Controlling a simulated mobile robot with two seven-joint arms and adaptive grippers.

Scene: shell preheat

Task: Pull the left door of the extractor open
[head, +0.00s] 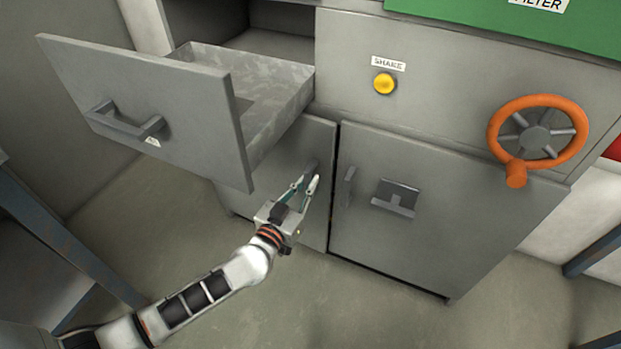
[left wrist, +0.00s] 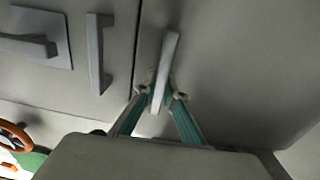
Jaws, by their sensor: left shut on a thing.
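The extractor's left door (head: 275,203) is a grey panel under the open drawer, and it looks shut or nearly so, with a dark seam beside the right door (head: 425,225). My left gripper (head: 311,182) is at the left door's upright handle (head: 312,167), near the door's right edge. In the left wrist view the fingers (left wrist: 160,98) are closed on the lower part of this handle (left wrist: 168,55). The fingers hide part of the handle in the head view. My right gripper is in neither view.
An open grey drawer (head: 150,105) juts out above the left door. The right door has its own upright handle (head: 347,187) and a latch plate (head: 396,197). An orange handwheel (head: 538,137) and a yellow button (head: 384,83) sit higher up. The floor in front is clear.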

